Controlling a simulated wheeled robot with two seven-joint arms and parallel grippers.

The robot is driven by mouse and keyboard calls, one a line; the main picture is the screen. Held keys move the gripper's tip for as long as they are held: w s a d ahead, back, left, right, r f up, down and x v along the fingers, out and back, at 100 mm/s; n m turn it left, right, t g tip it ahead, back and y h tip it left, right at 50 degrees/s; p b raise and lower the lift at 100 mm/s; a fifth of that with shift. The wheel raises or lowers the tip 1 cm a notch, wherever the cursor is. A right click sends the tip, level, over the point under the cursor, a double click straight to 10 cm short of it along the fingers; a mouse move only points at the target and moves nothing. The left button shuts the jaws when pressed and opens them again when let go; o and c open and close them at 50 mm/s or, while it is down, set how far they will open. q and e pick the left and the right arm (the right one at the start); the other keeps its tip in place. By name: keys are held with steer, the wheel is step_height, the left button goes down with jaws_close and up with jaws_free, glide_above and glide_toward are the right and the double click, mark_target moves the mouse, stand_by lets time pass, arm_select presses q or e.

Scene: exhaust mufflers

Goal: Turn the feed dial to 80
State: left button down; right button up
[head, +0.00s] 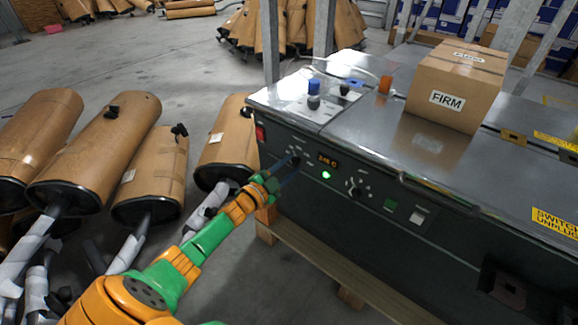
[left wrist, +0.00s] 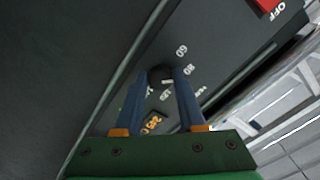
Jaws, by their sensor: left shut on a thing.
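A dark dial (left wrist: 161,75) on the machine's front panel has numbers printed around it. A 60 and what looks like an 80 are readable in the left wrist view; the other marks are partly hidden by the fingers. My left gripper (head: 284,168) reaches the panel from the lower left, and its blue fingers are shut on the dial, one on each side. The dial's pointer and name cannot be made out. A second dial (head: 355,187) sits further right on the same panel, untouched. My right gripper is not in view.
An orange display (head: 327,160) and a lit green lamp (head: 326,175) sit just right of the held dial. A red switch (head: 260,133) is left of it. A cardboard box (head: 456,87) stands on the machine top. Brown mufflers (head: 100,150) lie at left.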

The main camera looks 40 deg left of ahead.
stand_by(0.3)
arm_select(q)
steer(key=c, duration=0.5)
jaws_free()
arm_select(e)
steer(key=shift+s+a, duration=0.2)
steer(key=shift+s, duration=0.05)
arm_select(q)
steer(key=shift+s, duration=0.2)
steer(key=s+p, duration=0.3)
steer(key=s, duration=0.3)
steer(key=shift+s+a, duration=0.3)
steer(key=shift+s, duration=0.1)
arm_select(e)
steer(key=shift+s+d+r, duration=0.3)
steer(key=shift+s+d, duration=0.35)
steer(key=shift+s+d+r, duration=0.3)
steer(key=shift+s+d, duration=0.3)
